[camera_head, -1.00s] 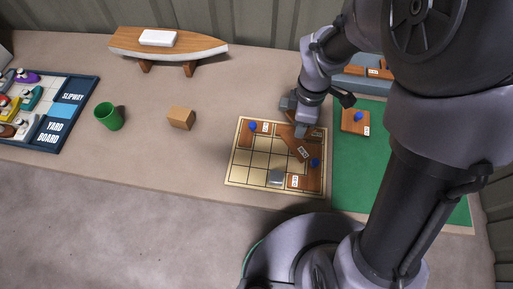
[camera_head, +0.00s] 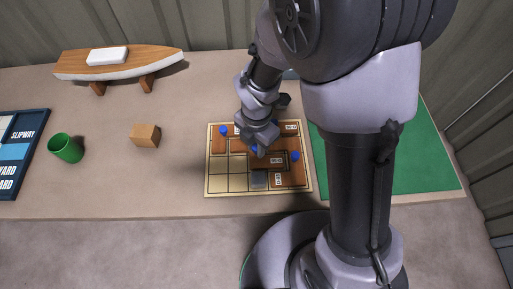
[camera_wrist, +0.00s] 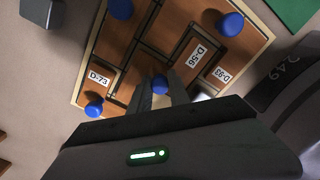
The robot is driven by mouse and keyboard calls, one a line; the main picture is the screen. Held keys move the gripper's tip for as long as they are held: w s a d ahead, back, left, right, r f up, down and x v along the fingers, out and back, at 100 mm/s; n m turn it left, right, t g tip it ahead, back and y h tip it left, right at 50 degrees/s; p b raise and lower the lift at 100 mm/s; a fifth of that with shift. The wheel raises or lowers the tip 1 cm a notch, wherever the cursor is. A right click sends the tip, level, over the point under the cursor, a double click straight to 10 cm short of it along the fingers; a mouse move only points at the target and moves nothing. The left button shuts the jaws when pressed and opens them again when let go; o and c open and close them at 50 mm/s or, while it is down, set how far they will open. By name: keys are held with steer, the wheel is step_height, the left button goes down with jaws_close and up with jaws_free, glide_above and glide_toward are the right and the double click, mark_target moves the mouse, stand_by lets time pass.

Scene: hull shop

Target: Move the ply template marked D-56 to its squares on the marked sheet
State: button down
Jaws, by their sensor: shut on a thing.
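The ply template marked D-56 (camera_wrist: 181,61) is a brown piece with a white label and a blue knob (camera_wrist: 160,84). In the wrist view my gripper (camera_wrist: 161,92) is shut on that knob. The template lies over the marked sheet (camera_head: 216,185), its edges about in line with the grid; I cannot tell whether it touches the sheet. In the head view my gripper (camera_head: 256,147) is over the middle of the sheet and partly hides the template. Another template marked D-73 (camera_wrist: 108,79) sits at the sheet's edge in the wrist view.
Other knobbed templates (camera_head: 298,168) occupy the sheet's right and back. A green mat (camera_head: 400,160) lies to the right, partly behind my arm. A wooden block (camera_head: 145,135), green cup (camera_head: 66,148) and model hull (camera_head: 118,66) stand left.

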steer(key=c, duration=1.2)
jaws_free()
steer(key=shift+c, duration=0.2)
step_height(320, 180, up, 12)
steer(key=p, duration=0.6)
step_height(320, 180, up, 9)
steer(key=m+t+y, duration=0.1)
steer(key=m+t, duration=0.1)
steer(key=m, duration=0.8)
glide_above(267, 157)
steer(key=s+d+r+m+t, duration=0.2)
steer(key=s+r+m, duration=0.2)
steer(key=m, duration=0.6)
steer(key=s+d+r+m+t+y, duration=0.1)
steer(key=s+r+m, duration=0.4)
steer(key=m, duration=0.6)
steer(key=shift+s+d+t, duration=0.3)
steer(key=shift+d+t, duration=0.1)
steer(key=shift+d, duration=0.05)
